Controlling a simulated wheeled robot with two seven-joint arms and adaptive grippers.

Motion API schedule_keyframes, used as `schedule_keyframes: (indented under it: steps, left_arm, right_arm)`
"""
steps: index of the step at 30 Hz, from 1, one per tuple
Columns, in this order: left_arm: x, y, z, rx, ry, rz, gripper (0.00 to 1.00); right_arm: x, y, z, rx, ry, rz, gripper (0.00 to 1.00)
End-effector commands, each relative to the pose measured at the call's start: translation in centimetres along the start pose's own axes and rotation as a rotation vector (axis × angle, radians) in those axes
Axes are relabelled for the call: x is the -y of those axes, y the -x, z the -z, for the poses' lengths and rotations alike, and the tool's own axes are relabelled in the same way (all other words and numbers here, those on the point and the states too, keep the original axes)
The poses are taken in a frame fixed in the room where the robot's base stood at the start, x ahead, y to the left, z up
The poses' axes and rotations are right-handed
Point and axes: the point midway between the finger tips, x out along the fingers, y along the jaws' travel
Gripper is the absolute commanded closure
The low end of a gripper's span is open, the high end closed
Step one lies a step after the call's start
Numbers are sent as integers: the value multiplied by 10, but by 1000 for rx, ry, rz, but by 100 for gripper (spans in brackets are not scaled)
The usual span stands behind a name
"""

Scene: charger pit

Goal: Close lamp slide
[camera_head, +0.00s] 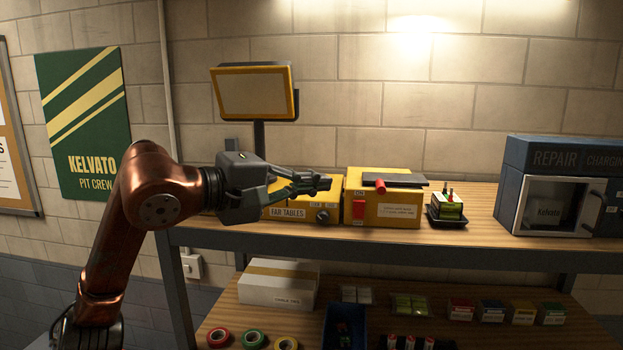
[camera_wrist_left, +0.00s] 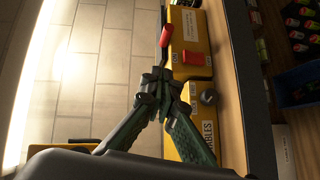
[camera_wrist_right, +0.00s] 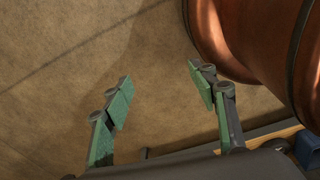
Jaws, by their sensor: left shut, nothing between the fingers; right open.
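A yellow box (camera_head: 400,208) stands on the upper wooden shelf. A dark flat plate (camera_head: 405,180) lies on its top, with a red handle (camera_head: 380,187) at its front edge. A red block (camera_head: 358,211) sits on the box's front left. In the left wrist view the red handle (camera_wrist_left: 166,35) and red block (camera_wrist_left: 193,58) lie ahead of the fingers. My left gripper (camera_head: 328,183) is shut and empty, just left of the box; its fingers also show in the left wrist view (camera_wrist_left: 160,75). My right gripper (camera_wrist_right: 160,78) is open and empty, visible only in the right wrist view.
A lower yellow box with a black knob (camera_head: 322,216) sits beneath my left fingers. A yellow-framed screen (camera_head: 253,92) stands behind. A small dark tray (camera_head: 448,222) holds a green-and-yellow block to the right. A blue repair cabinet (camera_head: 515,190) stands far right, with bare shelf before it.

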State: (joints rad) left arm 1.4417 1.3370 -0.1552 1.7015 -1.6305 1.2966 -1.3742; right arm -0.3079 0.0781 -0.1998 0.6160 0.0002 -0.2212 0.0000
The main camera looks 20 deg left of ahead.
Motion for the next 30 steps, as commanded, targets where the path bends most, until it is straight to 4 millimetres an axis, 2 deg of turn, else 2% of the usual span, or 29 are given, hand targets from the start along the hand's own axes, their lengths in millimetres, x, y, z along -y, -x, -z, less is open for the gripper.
schedule_keyframes:
  steps: [2,5,8,12,17,30]
  left_arm:
    - [-2,-18,-1,5,2,2,100]
    - [-2,-40,-1,5,2,2,100]
    - [-2,-58,-2,6,1,1,100]
    - [-2,-72,-19,6,-3,-1,100]
    - [-1,-82,-28,5,-1,0,100]
    - [-1,-86,-32,5,-1,0,100]
  right_arm:
    - [-2,8,-8,10,-1,-2,47]
    - [-5,14,-8,12,0,-5,47]
    - [-7,19,0,2,3,-7,47]
    - [-9,25,18,-21,6,-8,47]
    - [-9,28,26,-30,8,-8,47]
    - [3,29,10,-10,-1,4,47]
